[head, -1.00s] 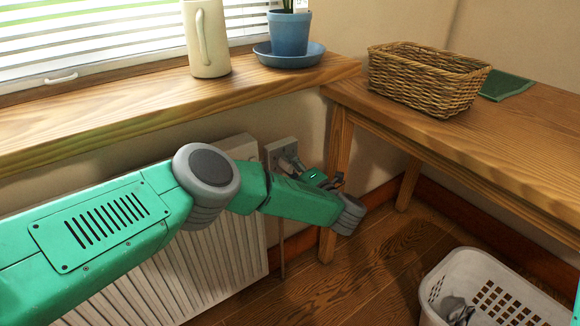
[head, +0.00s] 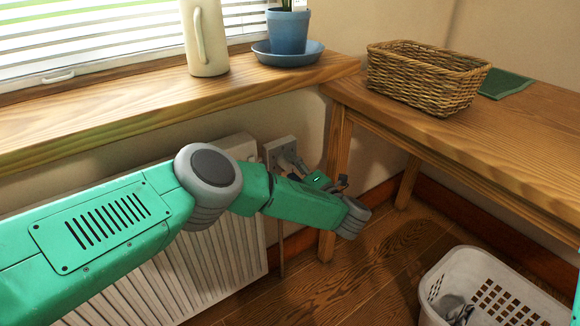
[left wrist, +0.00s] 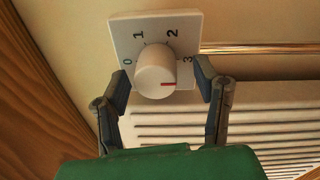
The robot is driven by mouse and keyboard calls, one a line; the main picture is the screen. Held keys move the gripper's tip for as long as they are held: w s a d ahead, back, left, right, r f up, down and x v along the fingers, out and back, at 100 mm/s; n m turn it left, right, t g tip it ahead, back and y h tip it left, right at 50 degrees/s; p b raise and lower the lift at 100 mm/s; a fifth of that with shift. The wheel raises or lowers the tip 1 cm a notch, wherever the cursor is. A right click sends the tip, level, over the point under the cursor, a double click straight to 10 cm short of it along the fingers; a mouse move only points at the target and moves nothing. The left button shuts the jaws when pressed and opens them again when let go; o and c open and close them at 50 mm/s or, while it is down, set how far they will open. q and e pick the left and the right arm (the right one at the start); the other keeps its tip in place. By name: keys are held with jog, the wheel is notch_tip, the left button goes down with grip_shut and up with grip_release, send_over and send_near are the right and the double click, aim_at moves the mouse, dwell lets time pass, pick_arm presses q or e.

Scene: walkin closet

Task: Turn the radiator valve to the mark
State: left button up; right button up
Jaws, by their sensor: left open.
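The radiator valve is a round white knob (left wrist: 155,68) on a square white plate (left wrist: 121,32) marked 0, 1, 2 and 3, seen in the left wrist view. A red line on the knob points right, close to and slightly below the 3. My left gripper (left wrist: 163,74) is open, with one dark finger on each side of the knob. I cannot tell whether the fingers touch it. In the head view the plate (head: 279,149) is on the wall right of the radiator (head: 205,270), and my left wrist partly hides the knob. My right gripper is not in view.
A wooden sill (head: 120,111) with a cream jug (head: 205,38) and a blue plant pot (head: 288,32) is above my left arm. A wooden table (head: 450,128) with a wicker basket (head: 425,78) stands close right. A white laundry basket (head: 490,262) stands on the floor.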

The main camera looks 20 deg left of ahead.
pick_arm(q)
jog(key=v, duration=1)
jog(key=shift+d+f, duration=0.2)
jog(key=shift+d, duration=0.1)
jog(key=shift+s, duration=0.15)
